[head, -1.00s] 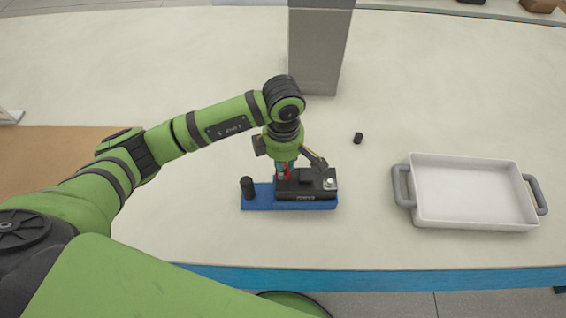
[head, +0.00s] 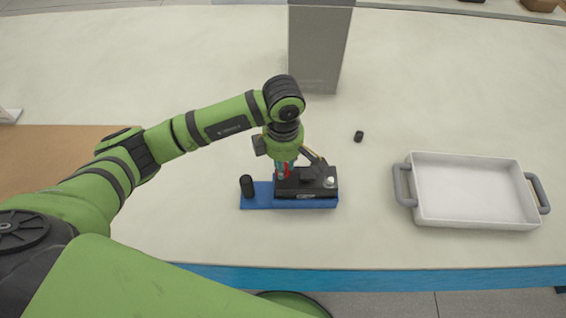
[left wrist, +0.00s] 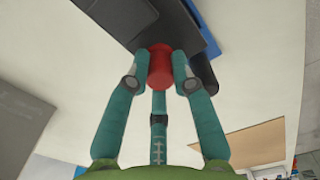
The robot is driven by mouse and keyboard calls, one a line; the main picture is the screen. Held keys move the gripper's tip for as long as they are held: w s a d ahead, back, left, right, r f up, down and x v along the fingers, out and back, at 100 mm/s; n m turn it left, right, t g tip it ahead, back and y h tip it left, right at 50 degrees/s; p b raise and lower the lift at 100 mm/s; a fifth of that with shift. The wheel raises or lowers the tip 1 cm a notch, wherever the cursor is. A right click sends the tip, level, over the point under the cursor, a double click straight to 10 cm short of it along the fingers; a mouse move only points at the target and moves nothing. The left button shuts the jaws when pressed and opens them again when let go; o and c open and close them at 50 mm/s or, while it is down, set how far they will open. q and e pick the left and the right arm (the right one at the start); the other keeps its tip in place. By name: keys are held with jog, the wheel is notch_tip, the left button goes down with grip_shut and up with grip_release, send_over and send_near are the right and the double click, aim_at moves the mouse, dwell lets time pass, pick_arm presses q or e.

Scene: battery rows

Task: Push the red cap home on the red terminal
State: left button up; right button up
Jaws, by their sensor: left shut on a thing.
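The red cap (left wrist: 161,66) is between the fingertips of my left gripper (left wrist: 160,72), which is shut on it. In the head view the left gripper (head: 284,172) points down at the left part of the black battery (head: 307,186), and a bit of red shows there. The battery sits on a blue base (head: 258,202). A bare silvery terminal (head: 329,183) shows at the battery's right end. The red terminal is hidden under the cap and fingers, so I cannot tell how far the cap is on it. My right gripper is out of view.
A black cylinder (head: 247,186) stands on the blue base's left end. A small black cap (head: 359,136) lies on the table behind. A white tray (head: 474,222) with grey handles is at the right. A grey block (head: 318,55) stands at the back. The front table is clear.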

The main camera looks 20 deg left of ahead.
pick_arm(q)
jog(key=shift+f, duration=0.1)
jog(key=o, duration=0.9)
jog(key=o, duration=0.5)
jog(key=shift+r+p, duration=1.85)
jog(key=shift+r, duration=1.7)
